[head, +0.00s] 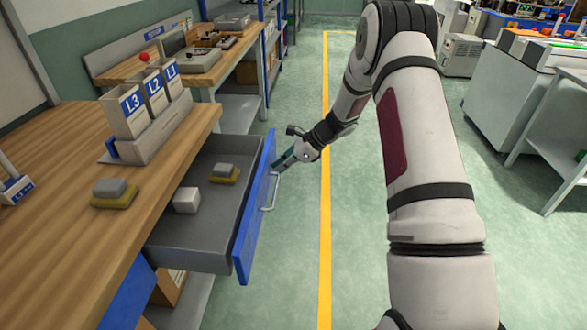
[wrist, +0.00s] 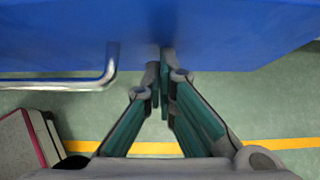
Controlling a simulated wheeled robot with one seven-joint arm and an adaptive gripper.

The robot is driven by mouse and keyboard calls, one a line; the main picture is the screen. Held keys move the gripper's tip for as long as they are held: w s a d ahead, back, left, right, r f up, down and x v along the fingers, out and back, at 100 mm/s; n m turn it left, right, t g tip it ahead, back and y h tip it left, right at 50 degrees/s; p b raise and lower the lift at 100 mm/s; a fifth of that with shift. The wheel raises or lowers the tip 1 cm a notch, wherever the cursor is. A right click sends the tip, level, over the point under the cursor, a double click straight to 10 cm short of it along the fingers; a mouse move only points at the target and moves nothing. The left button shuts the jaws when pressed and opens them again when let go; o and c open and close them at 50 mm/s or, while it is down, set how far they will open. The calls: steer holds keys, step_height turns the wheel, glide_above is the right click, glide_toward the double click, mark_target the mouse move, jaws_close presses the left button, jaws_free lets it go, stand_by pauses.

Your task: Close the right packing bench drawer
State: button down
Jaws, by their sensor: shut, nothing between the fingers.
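The packing bench drawer (head: 213,240) is pulled out from under the wooden bench top, with a blue front (head: 246,240) and a metal bar handle (head: 271,192). Inside it are a white block (head: 186,200) and a grey block on a yellow base (head: 224,173). My gripper (head: 279,166) is shut and empty, at the outer face of the drawer front, beyond the handle. In the wrist view the fingertips (wrist: 163,55) meet near the blue front (wrist: 210,30), with the handle (wrist: 70,82) to their left. I cannot tell whether they touch the front.
The wooden bench top (head: 60,165) holds bins marked L1, L2 and L3 (head: 125,110) and a grey and yellow block (head: 114,192). The green floor with a yellow line (head: 325,220) is clear. Grey cabinets (head: 515,85) stand at the right.

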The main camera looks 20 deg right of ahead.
mark_target(216, 164)
steer(key=w+a+b, duration=0.1)
steer(key=w+a, duration=0.2)
steer(key=a, duration=0.2)
steer(key=w+a+b, duration=0.1)
steer(key=w+a, duration=0.2)
steer(key=a, duration=0.3)
steer(key=w+a+b, duration=0.1)
steer(key=w+a, duration=0.3)
steer(key=a, duration=0.2)
steer(key=shift+a, duration=0.2)
steer(key=shift+w+a, duration=0.45)
steer(key=shift+a, duration=0.35)
steer(key=shift+a+r, duration=0.1)
